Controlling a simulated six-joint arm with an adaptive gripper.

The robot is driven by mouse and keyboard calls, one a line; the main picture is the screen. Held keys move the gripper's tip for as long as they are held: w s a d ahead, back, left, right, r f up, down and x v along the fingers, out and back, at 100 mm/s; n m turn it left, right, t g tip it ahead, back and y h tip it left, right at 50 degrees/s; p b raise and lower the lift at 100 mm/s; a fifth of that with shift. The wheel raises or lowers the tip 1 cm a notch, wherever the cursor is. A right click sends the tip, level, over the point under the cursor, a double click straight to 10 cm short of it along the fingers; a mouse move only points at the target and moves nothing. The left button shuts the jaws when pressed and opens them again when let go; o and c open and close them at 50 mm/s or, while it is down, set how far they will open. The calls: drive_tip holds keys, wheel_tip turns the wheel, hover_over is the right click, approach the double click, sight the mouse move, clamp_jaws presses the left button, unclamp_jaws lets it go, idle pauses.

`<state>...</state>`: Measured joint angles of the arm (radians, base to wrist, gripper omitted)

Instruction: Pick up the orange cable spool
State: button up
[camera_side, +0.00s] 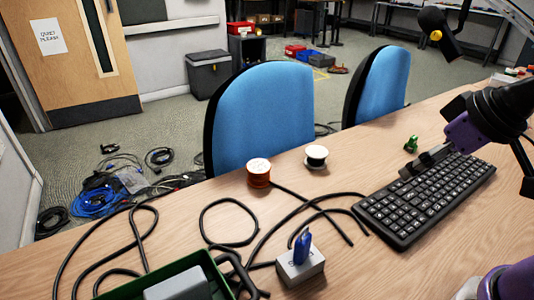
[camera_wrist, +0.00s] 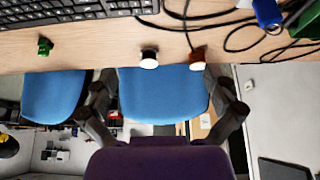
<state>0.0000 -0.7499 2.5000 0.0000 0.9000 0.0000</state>
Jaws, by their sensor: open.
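The orange cable spool (camera_side: 259,174) stands upright on the wooden table near its far edge, with a pale label on top. In the wrist view the orange spool (camera_wrist: 197,58) shows at the table edge, right of centre. My gripper (camera_side: 422,162) is above the far side of the keyboard, well to the right of the spool and apart from it. In the wrist view my gripper's (camera_wrist: 160,78) two fingers are spread wide with nothing between them.
A dark spool with a white top (camera_side: 316,157) stands right of the orange one. A small green object (camera_side: 411,144) and the keyboard (camera_side: 425,195) are further right. Blue chairs (camera_side: 265,115) stand behind the table.

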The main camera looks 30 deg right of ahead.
drive_tip(key=n+y, duration=0.2)
drive_tip(key=n, duration=0.2)
hover_over(261, 167)
drive_tip(key=s+d, duration=0.3)
drive_tip(key=s, duration=0.3)
wheel_tip(261, 167, down, 6)
drive_tip(key=r, duration=0.1)
drive_tip(key=shift+n, duration=0.3)
drive_tip(key=x, duration=0.5)
drive_tip(key=a+x, duration=0.1)
drive_tip(key=x, duration=0.2)
drive_tip(key=shift+w, duration=0.25)
drive_tip(key=shift+x, duration=2.75)
drive_tip(key=shift+s+f, duration=0.1)
drive_tip(key=c, duration=1.2)
